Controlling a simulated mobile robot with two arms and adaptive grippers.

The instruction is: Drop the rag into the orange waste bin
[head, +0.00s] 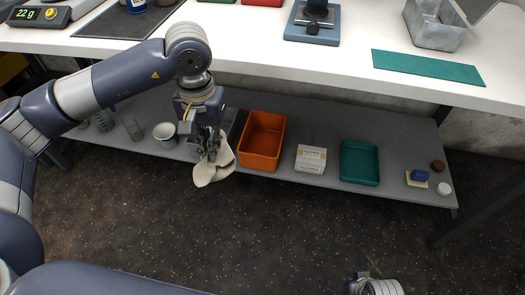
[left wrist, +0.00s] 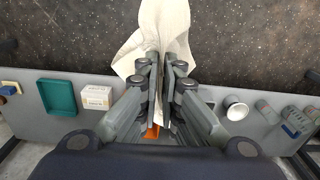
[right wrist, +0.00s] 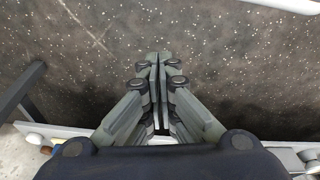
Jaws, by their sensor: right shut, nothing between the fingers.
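The cream rag (head: 214,168) hangs from my left gripper (head: 209,150), whose fingers are shut on it. It is in front of the lower shelf's front edge, just left of the orange bin. In the left wrist view the rag (left wrist: 160,28) spreads out beyond the closed fingertips (left wrist: 160,62). The orange waste bin (head: 262,141) stands on the lower shelf and looks empty. Only a small orange patch of it (left wrist: 151,132) shows between the fingers in the left wrist view. My right gripper (right wrist: 160,62) is shut and empty over the dark floor.
The lower shelf (head: 330,190) also holds a white carton (head: 311,158), a teal tray (head: 359,163), a white cup (head: 165,134) and a blue block (head: 420,175). The white worktop (head: 330,60) overhangs the shelf. The speckled floor in front is clear.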

